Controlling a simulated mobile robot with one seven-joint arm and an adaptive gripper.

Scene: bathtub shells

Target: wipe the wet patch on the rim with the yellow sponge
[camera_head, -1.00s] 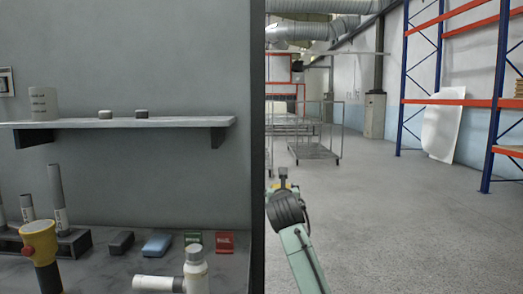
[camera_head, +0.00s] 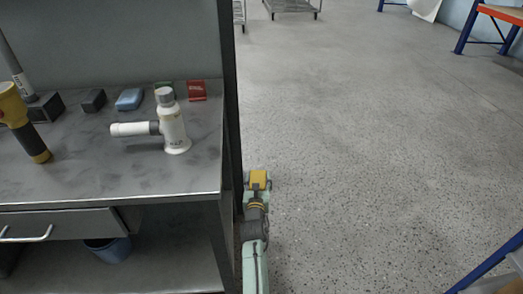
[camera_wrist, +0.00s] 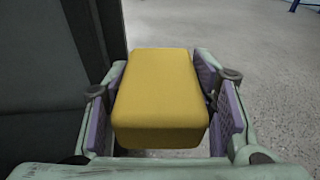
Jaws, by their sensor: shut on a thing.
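The yellow sponge (camera_wrist: 160,95) is a block held between the purple-padded fingers of my gripper (camera_wrist: 165,100) in the wrist view. In the head view the sponge (camera_head: 259,179) shows small in my gripper (camera_head: 258,184), just right of the workbench's end panel and over the floor. My gripper is shut on the sponge, with a pad at each side of it. No bathtub rim and no wet patch show in these views.
A grey workbench (camera_head: 70,178) stands at left with bottles, a blue block (camera_head: 130,99), a red packet (camera_head: 197,91) and a yellow-black tool (camera_head: 22,120). A blue bucket (camera_head: 108,249) sits below. Open floor (camera_head: 370,140) lies right; an orange-and-blue rack (camera_head: 490,25) stands far right.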

